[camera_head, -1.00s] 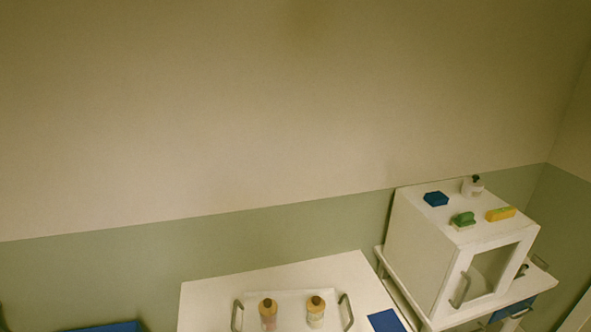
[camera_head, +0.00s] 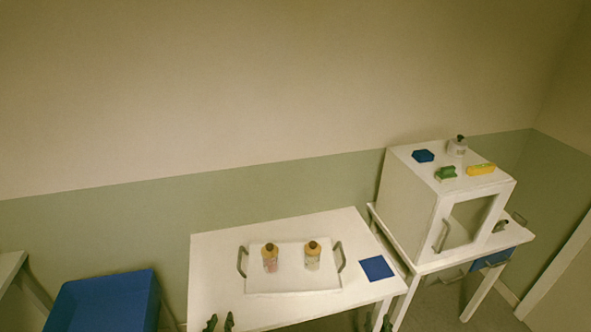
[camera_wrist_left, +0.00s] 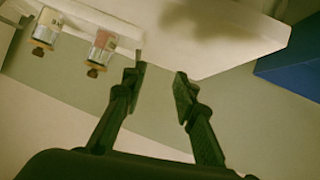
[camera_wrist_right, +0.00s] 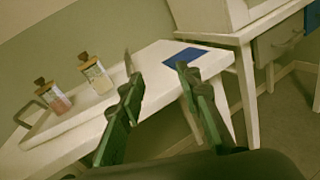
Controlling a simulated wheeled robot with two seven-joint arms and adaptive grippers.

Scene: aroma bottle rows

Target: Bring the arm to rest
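My left gripper (camera_head: 218,324) shows at the bottom of the head view, at the table's front left. In the left wrist view its fingers (camera_wrist_left: 159,82) are apart with nothing between them. My right gripper (camera_head: 378,325) shows at the bottom edge, by the table's front right corner. In the right wrist view its fingers (camera_wrist_right: 157,77) are apart and empty. Two bottles with brown caps, a pinkish one (camera_head: 270,260) and a pale one (camera_head: 312,258), stand upright on a white tray (camera_head: 290,282), apart from both grippers.
The tray sits on a white table (camera_head: 215,262), with a blue square (camera_head: 377,268) to its right. A blue bin (camera_head: 105,302) is at left. At right, a white cabinet (camera_head: 412,212) on another table carries a bottle (camera_head: 457,147), a blue item (camera_head: 423,156), a green item (camera_head: 446,173) and a yellow item (camera_head: 481,169).

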